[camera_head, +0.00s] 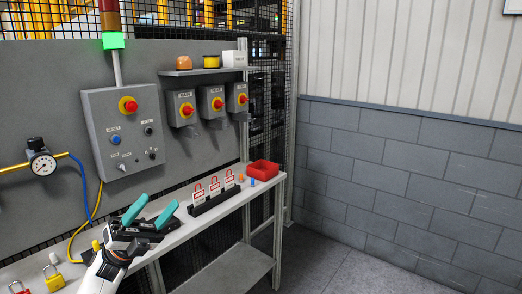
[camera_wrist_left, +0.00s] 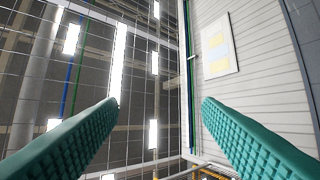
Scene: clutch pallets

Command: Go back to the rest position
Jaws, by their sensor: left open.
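My left gripper (camera_head: 151,214) shows in the head view at the lower left, in front of the narrow bench. Its two teal fingers are spread apart with nothing between them. In the left wrist view the open fingers (camera_wrist_left: 160,105) frame only the ceiling lights and a wall, so the gripper points upward. My right gripper is in neither view.
The bench (camera_head: 225,200) carries a rack of red-and-white tags (camera_head: 213,192), a red bin (camera_head: 263,170) and padlocks (camera_head: 54,278) at the near left. A grey control box (camera_head: 123,130) and several rotary switches (camera_head: 211,102) hang on the panel. The floor (camera_head: 335,262) at right is clear.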

